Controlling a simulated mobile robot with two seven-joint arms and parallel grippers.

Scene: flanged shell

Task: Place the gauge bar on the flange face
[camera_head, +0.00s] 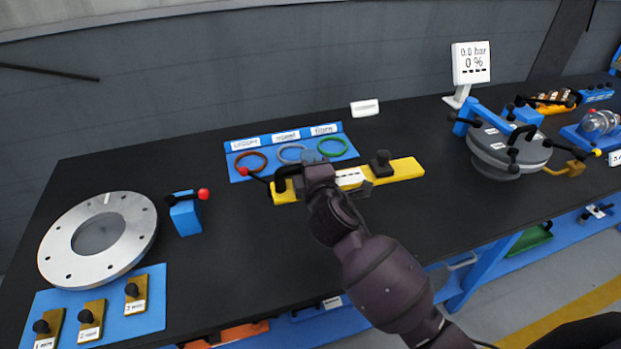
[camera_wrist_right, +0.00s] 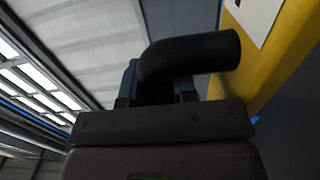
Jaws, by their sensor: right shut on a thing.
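The gauge bar (camera_head: 402,170) is a long yellow bar with black handles and a white label. It lies across the middle of the head view. My right gripper (camera_head: 316,172) is over its left half, shut on a black handle of the bar. In the right wrist view, the black handle (camera_wrist_right: 190,57) is at the jaws and the yellow bar (camera_wrist_right: 285,55) is beside it. I cannot tell whether the bar touches the table. The flange face (camera_head: 130,229) is a grey metal ring with bolt holes, at the left, apart from the bar. My left gripper is out of view.
A blue block (camera_head: 185,214) with a red-tipped lever stands between flange and bar. A blue mat (camera_head: 150,318) with several yellow gauge blocks lies before the flange. A blue tray (camera_head: 243,142) with coloured rings is behind the bar. A round lidded assembly (camera_head: 495,155) stands right.

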